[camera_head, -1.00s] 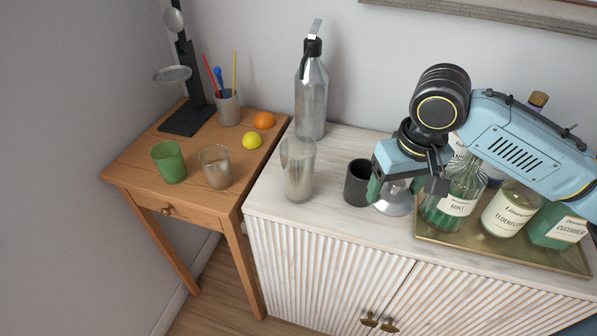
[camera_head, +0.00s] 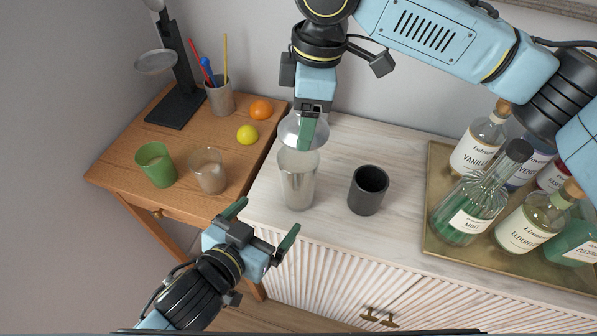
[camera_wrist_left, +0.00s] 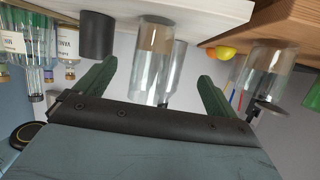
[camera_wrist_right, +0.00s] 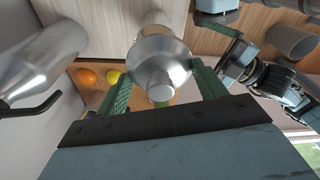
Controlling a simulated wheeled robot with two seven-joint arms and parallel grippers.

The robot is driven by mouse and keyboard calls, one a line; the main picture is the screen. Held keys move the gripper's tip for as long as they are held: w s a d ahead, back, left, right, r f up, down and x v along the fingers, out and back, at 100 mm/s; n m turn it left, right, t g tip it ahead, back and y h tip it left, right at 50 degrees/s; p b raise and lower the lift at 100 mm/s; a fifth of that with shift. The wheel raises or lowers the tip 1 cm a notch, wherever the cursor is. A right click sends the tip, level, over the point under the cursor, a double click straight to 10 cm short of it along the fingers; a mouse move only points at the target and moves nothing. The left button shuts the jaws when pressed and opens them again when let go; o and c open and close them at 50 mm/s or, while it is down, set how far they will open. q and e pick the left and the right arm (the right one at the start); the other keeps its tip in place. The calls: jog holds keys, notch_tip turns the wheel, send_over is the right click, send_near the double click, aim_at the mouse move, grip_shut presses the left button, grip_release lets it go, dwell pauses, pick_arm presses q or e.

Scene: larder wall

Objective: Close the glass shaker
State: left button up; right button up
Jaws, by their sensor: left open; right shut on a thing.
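The glass shaker (camera_head: 298,188) is a tall clear tumbler standing upright near the left end of the white cabinet. My right gripper (camera_head: 307,132) is shut on a shiny metal shaker top (camera_head: 290,128), held at the tumbler's rim height or just above. The top also shows between the fingers in the right wrist view (camera_wrist_right: 160,65). I cannot tell whether it touches the rim. My left gripper (camera_head: 267,217) is open and empty, in front of the cabinet edge and below left of the tumbler. In the left wrist view the tumbler (camera_wrist_left: 154,62) appears between its fingers, apart from them.
A dark cup (camera_head: 367,190) stands right of the tumbler. A brass tray (camera_head: 432,210) with several bottles is farther right. The wooden side table (camera_head: 120,180) holds a green glass (camera_head: 156,168), a clear glass (camera_head: 208,172) and fruit. A metal bottle (camera_wrist_right: 40,60) stands near my right gripper.

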aim_at(306, 168)
jog(key=shift+w+a+r+n, duration=0.3)
jog(key=shift+a+n, duration=0.2)
jog(key=shift+n, duration=0.1)
pick_arm(q)
jog(key=r, duration=0.4)
jog(key=shift+d+t+h, duration=0.3)
jog(key=shift+d, duration=0.1)
jog(key=shift+f, duration=0.1)
jog(key=x, duration=1.2)
jog(key=shift+s, duration=0.1)
jog(key=c, duration=1.5)
jog(key=shift+o, duration=0.2)
pick_arm(e)
jog(key=shift+d+f, duration=0.1)
jog(key=shift+f, duration=2.25)
